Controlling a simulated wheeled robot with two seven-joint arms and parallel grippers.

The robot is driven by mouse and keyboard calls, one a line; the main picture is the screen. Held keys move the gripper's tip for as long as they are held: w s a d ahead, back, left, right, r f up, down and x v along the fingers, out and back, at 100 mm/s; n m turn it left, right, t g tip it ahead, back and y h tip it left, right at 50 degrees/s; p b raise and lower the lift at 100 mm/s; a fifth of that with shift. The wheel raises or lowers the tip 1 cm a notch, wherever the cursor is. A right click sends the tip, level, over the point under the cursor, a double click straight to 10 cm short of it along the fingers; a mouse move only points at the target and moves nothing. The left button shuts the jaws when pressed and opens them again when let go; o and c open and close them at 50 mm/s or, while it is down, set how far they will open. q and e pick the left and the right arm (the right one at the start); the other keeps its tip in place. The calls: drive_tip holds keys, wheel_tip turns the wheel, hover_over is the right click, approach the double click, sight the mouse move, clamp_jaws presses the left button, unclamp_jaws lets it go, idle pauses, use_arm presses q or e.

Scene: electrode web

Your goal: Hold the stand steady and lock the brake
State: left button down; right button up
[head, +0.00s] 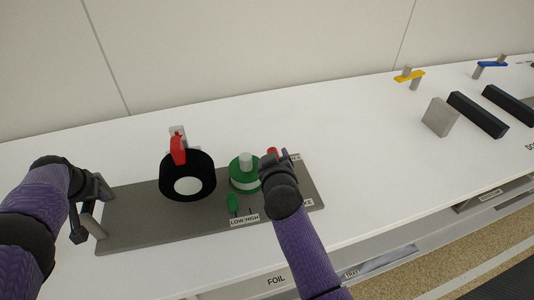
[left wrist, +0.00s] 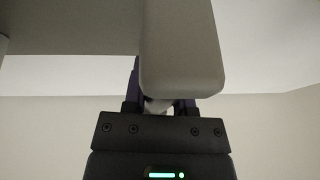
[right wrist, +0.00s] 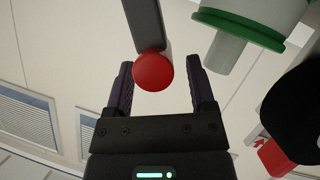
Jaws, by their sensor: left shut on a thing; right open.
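The stand is a long grey plate (head: 135,238) with a grey handle (head: 98,224) at its left end. My left gripper (head: 88,198) is shut on this handle; a grey bar (left wrist: 182,50) fills the front of the left wrist view and hides most of the fingers. A red round knob (right wrist: 153,72) tips a dark lever (right wrist: 145,24) at the stand's right end. My right gripper (right wrist: 160,76) is open, its fingers on either side of the knob, with gaps visible. In the head view the right hand mostly covers the lever.
On the stand are a black roll (head: 203,165) with a white centre, a red lever (head: 178,149) behind it, and a green-and-white spool (head: 243,172). A green pointer (head: 232,202) is by the LOW/HIGH label (head: 244,220). Grey and black blocks (head: 439,116) stand far right; the table between is clear.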

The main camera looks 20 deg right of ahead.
wheel_tip(320, 180, up, 9)
drive_tip(key=shift+a+f, duration=0.1)
drive_tip(key=shift+a, duration=0.05)
idle(0.4)
use_arm(q)
drive_tip(key=shift+c, duration=2.4)
unclamp_jaws()
drive_tip(key=shift+w+d, duration=0.1)
drive_tip(key=shift+d, duration=0.05)
drive_tip(key=shift+o, duration=0.7)
drive_tip(key=shift+f, duration=0.1)
drive_tip(key=shift+s+r, duration=0.25)
drive_tip(key=shift+r, duration=0.45)
drive_tip(key=v, duration=0.6)
drive_tip(key=shift+s+r, duration=0.1)
use_arm(e)
drive_tip(key=shift+f, duration=0.1)
